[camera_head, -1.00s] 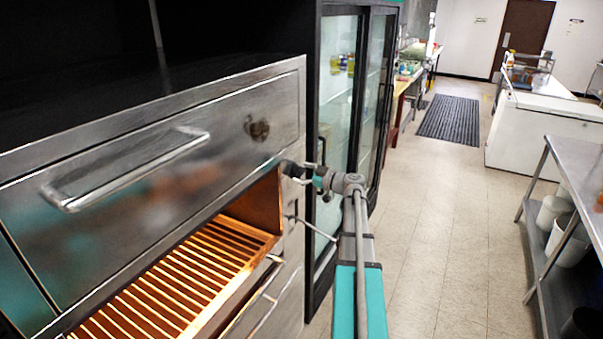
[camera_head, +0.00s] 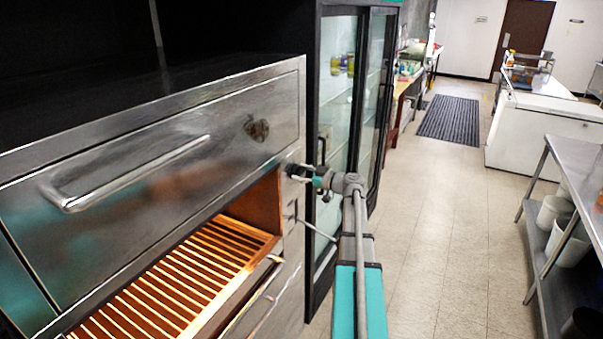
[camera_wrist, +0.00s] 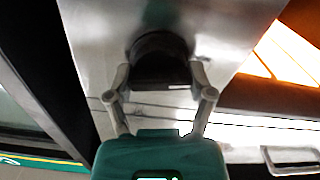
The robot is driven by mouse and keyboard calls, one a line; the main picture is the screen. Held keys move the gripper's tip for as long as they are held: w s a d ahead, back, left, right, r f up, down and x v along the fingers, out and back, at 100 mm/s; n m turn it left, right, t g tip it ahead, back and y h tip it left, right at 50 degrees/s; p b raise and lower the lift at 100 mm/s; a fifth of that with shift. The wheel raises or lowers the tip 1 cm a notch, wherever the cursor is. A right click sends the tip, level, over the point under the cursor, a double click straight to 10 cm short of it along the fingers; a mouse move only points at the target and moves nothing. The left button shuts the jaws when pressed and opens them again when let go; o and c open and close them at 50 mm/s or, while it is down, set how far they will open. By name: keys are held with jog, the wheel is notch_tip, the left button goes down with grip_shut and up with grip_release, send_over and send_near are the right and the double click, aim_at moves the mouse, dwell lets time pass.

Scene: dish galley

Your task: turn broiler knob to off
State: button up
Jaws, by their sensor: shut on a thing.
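The broiler knob (camera_wrist: 160,58) is a dark round knob on the steel front panel, seen at the top middle of the wrist view. My gripper (camera_wrist: 160,80) has one finger on each side of the knob's near part and is shut on it. In the head view, my gripper (camera_head: 297,170) is at the broiler's (camera_head: 150,160) right front edge, beside the glowing opening. The knob is mostly hidden there by the gripper, and its pointer setting cannot be read in either view.
Orange-lit grate bars (camera_head: 180,275) show inside the broiler opening. A long drawer handle (camera_head: 125,172) sticks out at left. A glass-door fridge (camera_head: 338,110) stands just beyond my gripper. The tiled floor (camera_head: 430,220) to the right is clear up to a steel table (camera_head: 580,150).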

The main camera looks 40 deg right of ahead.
jog(key=shift+d+m, duration=0.1)
jog(key=shift+m, duration=0.2)
jog(key=m, duration=0.5)
jog(key=shift+w+r, duration=0.1)
jog(key=m, duration=0.5)
jog(key=shift+d+m, duration=0.1)
jog(key=shift+m, duration=0.2)
jog(key=m, duration=0.5)
jog(key=shift+m, duration=2.4)
jog(key=o, duration=1.1)
jog(key=shift+w+f, duration=0.1)
jog(key=shift+f, duration=0.1)
